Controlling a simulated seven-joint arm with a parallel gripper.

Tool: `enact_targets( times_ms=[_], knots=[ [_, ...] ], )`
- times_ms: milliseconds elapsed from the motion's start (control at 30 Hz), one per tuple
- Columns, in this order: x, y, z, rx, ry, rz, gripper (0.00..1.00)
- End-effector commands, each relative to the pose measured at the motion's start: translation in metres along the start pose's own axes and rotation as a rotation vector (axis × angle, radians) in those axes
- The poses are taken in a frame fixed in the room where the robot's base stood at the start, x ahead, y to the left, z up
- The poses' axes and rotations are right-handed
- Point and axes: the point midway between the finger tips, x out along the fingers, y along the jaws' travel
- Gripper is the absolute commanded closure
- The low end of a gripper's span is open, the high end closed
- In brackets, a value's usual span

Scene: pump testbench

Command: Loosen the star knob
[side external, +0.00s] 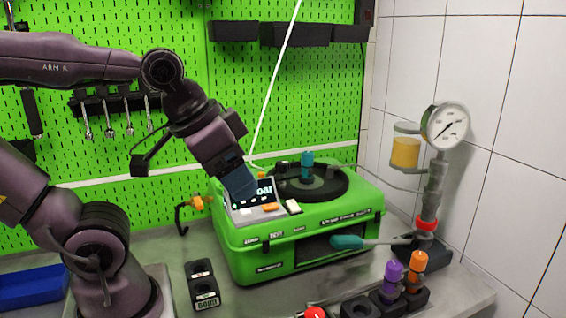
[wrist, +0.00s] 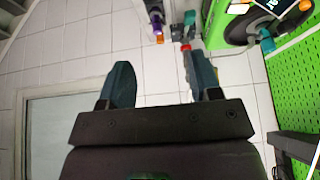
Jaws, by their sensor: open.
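The green pump unit (side external: 300,245) stands on the bench with a round black plate (side external: 327,190) on top. A small teal knob (side external: 306,165) stands upright on that plate. I cannot make out a star shape on any knob, so I cannot tell for sure which is the star knob. My gripper (side external: 240,190) points down in front of the unit's display, left of the plate and apart from the teal knob. In the wrist view my gripper (wrist: 158,72) has its two blue fingers wide apart with nothing between them. The unit (wrist: 232,22) shows at that view's upper right.
A pressure gauge (side external: 445,126) on a grey column stands at the right. A teal-handled tool (side external: 347,242) lies at the unit's front. Purple (side external: 391,271) and orange (side external: 418,261) knobs and a red knob (side external: 316,313) are in front. A black block (side external: 202,286) sits on the bench.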

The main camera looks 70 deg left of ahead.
Motion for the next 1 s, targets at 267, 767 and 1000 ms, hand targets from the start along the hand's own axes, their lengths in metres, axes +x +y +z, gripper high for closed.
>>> enact_targets(
  times_ms=[267, 767, 1000],
  knots=[
    [0.029, -0.041, -0.029, -0.156, -0.156, -0.067, 0.36],
    [0.099, -0.233, -0.140, 0.088, -0.446, -0.010, 0.36],
    [0.105, -0.289, -0.168, 0.478, -0.474, 0.108, 0.36]
  ],
)
